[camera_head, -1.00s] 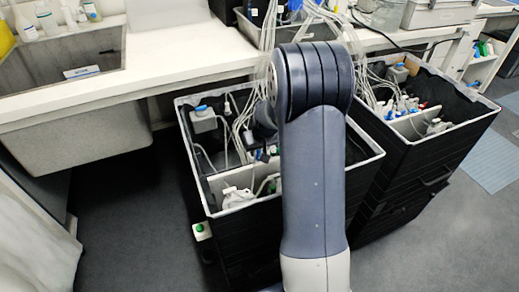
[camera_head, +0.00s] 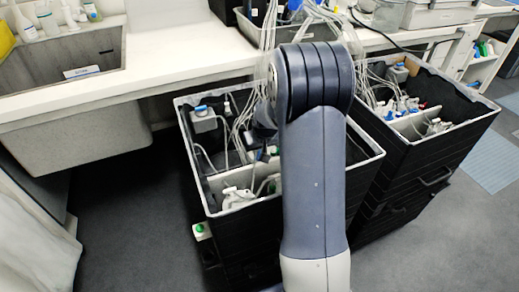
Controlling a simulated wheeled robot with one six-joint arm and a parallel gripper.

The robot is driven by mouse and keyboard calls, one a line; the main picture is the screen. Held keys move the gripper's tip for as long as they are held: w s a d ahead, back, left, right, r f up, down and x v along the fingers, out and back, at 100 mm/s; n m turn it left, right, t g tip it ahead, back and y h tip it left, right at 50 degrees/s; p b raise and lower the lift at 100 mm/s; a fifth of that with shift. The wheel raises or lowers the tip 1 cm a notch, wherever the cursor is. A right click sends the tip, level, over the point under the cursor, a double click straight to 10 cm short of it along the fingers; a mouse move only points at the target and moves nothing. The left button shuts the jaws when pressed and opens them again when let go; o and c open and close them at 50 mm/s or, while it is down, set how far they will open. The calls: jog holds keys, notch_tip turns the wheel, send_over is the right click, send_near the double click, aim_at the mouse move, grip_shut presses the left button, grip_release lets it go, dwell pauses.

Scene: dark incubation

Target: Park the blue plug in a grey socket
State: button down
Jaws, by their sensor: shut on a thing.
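My arm stands across the middle of the view and hides much of the left black bin (camera_head: 240,235). My gripper (camera_head: 262,150) shows only in part, low in this bin just left of the arm. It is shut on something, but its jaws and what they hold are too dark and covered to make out. A grey block with a blue top (camera_head: 202,112) sits at the bin's back left. I cannot tell whether that is a plug in a grey socket. No separate blue plug can be made out with certainty.
Pale cables (camera_head: 238,125) hang into the left bin. White fittings (camera_head: 237,194) sit at its front wall. A second black bin (camera_head: 425,165) with cables and blue-and-white fittings stands at right. A white bench (camera_head: 190,55) with a sink runs behind; the floor at left is clear.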

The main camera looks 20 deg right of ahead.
jog(key=shift+r, duration=0.25)
jog(key=shift+r+p, duration=0.7)
jog(key=shift+r, duration=0.1)
notch_tip(320, 180, up, 14)
jog(key=p, duration=0.9)
jog(key=shift+f, duration=0.2)
